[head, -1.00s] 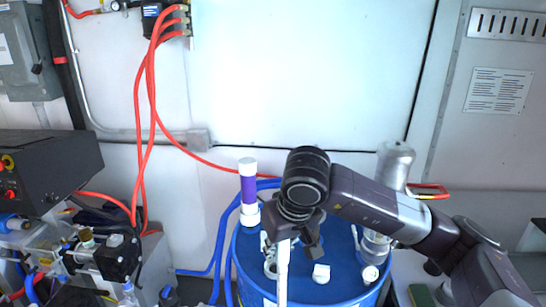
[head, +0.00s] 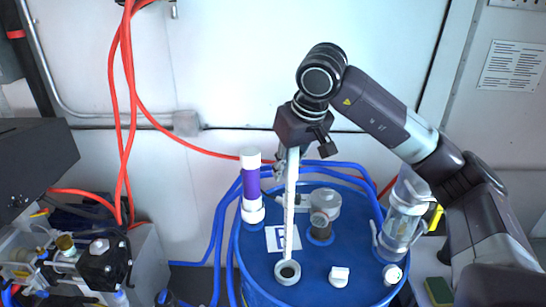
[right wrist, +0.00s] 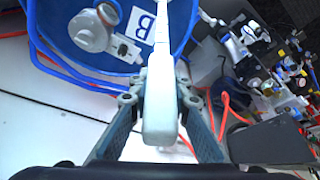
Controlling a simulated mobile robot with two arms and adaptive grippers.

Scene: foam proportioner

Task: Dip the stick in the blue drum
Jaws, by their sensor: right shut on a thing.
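The blue drum (head: 262,272) stands in the lower middle of the head view. Its top has a round opening with a white collar (head: 278,277) near the front. My right gripper (head: 294,150) is shut on the upper end of the long white stick (head: 291,205), which hangs almost upright over the drum. The stick's lower end appears at the far rim of the collar; I cannot tell whether it is inside or just above. In the right wrist view the fingers grip both sides of the stick (right wrist: 159,108). My left gripper is not in view.
A white cap (head: 339,277) lies on the drum top beside the opening. A purple-and-white cylinder (head: 251,183), a clear-topped fitting (head: 325,203) and a clear canister (head: 402,215) stand around it. Blue hoses pass behind the drum. Equipment (head: 97,262) fills the left.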

